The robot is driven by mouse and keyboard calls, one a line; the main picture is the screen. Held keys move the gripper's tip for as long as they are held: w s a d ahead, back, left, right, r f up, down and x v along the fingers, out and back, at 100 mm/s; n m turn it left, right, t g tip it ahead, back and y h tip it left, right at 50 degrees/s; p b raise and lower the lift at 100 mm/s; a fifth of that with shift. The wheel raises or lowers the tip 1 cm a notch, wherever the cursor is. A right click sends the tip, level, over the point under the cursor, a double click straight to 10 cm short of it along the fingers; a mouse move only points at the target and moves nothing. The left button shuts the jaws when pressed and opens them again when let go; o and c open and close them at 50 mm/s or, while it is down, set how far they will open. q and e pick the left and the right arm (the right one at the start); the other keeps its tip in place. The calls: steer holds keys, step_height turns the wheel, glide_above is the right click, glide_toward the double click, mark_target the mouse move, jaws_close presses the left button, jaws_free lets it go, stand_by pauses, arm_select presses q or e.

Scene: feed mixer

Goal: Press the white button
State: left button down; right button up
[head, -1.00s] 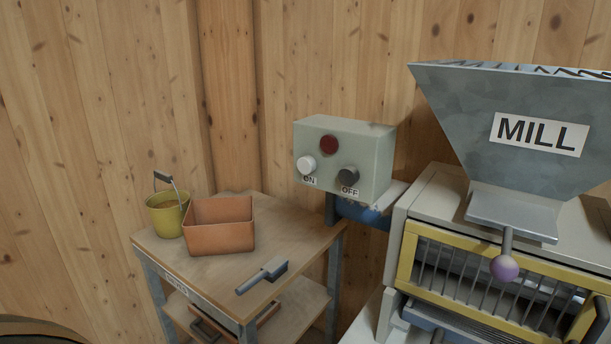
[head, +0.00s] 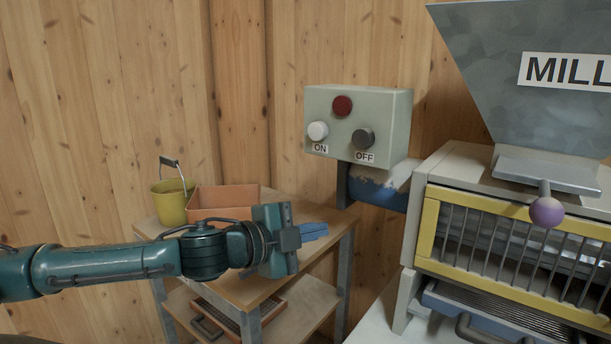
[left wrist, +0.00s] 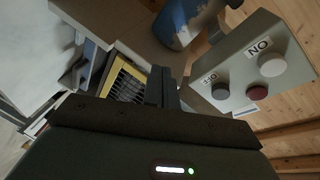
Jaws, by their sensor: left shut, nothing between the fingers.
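The white button (head: 318,131) is on the left of the front of a pale green control box (head: 383,101), above an ON label. A dark red knob (head: 342,106) sits above it and a dark grey button (head: 364,139) to its right, over an OFF label. In the left wrist view the white button (left wrist: 272,64) shows at the right. My left gripper (head: 316,231) is shut and empty, below the box and apart from it. Its closed fingers show in the left wrist view (left wrist: 162,82), left of the box. My right gripper is not in view.
A wooden table (head: 325,244) stands below, with a yellow bucket (head: 172,208) and an orange bin (head: 222,199). The mill (head: 545,75), with a purple-knobbed lever (head: 547,212), stands at the right. Open space lies before the box.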

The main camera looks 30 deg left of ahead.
mark_target(315, 141)
arm_select(q)
steer(key=s+a+r+t+y+b, duration=0.1)
steer(key=s+a+r+y, duration=0.1)
steer(key=a+r, duration=0.2)
steer(key=s+a+r+m+t+y+b, duration=0.1)
steer(key=s+a+r+t+y+b, duration=0.1)
steer(key=r, duration=0.6)
steer(key=shift+s+a+r+m+b, duration=0.2)
steer(key=shift+s+a+m+b, duration=0.1)
steer(key=shift+s+a, duration=0.65)
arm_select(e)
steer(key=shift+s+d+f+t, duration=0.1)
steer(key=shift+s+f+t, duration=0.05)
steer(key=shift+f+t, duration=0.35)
arm_select(q)
steer(key=shift+w+a, duration=0.1)
steer(key=shift+w, duration=0.05)
